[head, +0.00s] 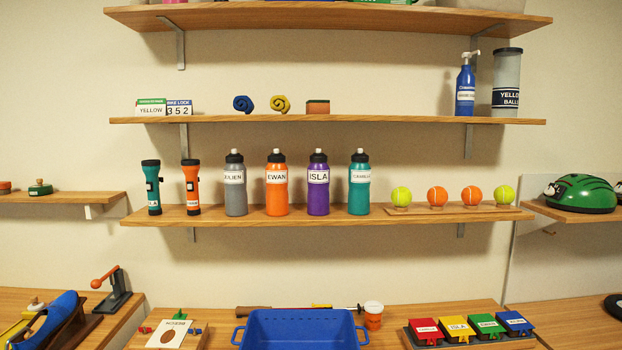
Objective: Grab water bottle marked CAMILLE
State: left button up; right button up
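The teal water bottle (360,184) stands upright on the lower middle shelf. Its white label is small but appears to read CAMILLE. It is the rightmost in a row of bottles with black caps and pale tops. To its left stand a purple bottle marked ISLA (318,186), an orange bottle marked EWAN (277,188) and a grey bottle (235,188) whose label looks like JULIEN. Nothing touches the teal bottle, and its front is unobstructed. Neither of my grippers is in the head view.
Tennis balls on a wooden strip (480,212) sit right of the teal bottle. A teal flashlight (152,188) and an orange one (191,188) stand at the shelf's left. Another shelf (400,119) runs above. A blue bin (300,328) stands on the table below.

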aim_at(360, 170)
jog(key=i+l+u, duration=0.15)
jog(key=i+l, duration=0.2)
jog(key=i+l+u, duration=0.2)
jog(key=i+l, duration=0.15)
jog(key=l, duration=0.15)
jog(key=i+l+u, duration=0.15)
jog(key=i+l, duration=0.15)
jog(key=l, duration=0.2)
